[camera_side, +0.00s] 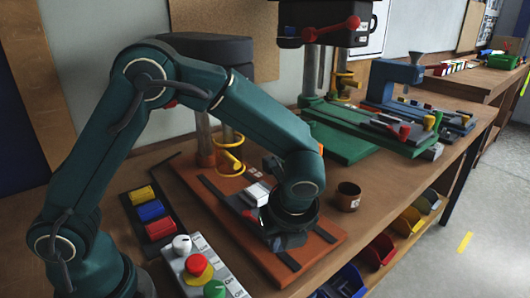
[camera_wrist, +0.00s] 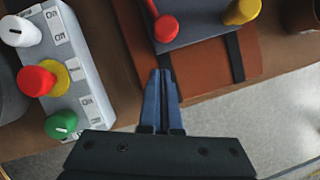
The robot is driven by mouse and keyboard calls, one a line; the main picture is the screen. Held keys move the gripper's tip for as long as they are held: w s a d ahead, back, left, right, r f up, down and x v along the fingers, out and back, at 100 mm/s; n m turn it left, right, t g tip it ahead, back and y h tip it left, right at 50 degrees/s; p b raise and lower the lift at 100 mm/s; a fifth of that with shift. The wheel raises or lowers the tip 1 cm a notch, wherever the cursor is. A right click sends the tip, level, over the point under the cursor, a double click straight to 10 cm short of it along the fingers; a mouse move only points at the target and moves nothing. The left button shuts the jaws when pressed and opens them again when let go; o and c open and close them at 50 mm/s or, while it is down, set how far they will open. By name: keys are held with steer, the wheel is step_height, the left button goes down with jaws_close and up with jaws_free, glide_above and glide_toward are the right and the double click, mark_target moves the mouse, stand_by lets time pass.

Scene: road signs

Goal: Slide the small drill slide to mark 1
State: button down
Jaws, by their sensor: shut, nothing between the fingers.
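The small drill's orange-brown base (camera_side: 318,240) lies on the bench with dark strips across it; it also shows in the wrist view (camera_wrist: 200,70). A dark grey block (camera_wrist: 190,22), which looks like the slide, sits on it. It carries a red knob (camera_wrist: 165,27) and a yellow knob (camera_wrist: 242,11). My gripper (camera_side: 283,238) is low over the base and hides much of the block in the side view. In the wrist view my gripper (camera_wrist: 161,73) is shut and empty, its blue fingers just in front of the block's near edge. Whether they touch cannot be told. Mark 1 is not readable.
A control box (camera_side: 200,268) with white, red and green knobs stands left of the base. Yellow, blue and red blocks (camera_side: 150,210) lie on a dark strip behind it. A brown cup (camera_side: 347,197) stands to the right. A green-based drill (camera_side: 340,135) is farther back.

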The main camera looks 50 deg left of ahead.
mark_target(244, 211)
steer(key=shift+w+a, duration=0.25)
steer(key=shift+a, duration=0.4)
steer(key=shift+w+a, duration=0.25)
steer(key=shift+a, duration=0.35)
steer(key=shift+r, duration=0.1)
steer(key=a, duration=0.9)
steer(key=shift+a, duration=0.35)
steer(key=shift+d, duration=0.1)
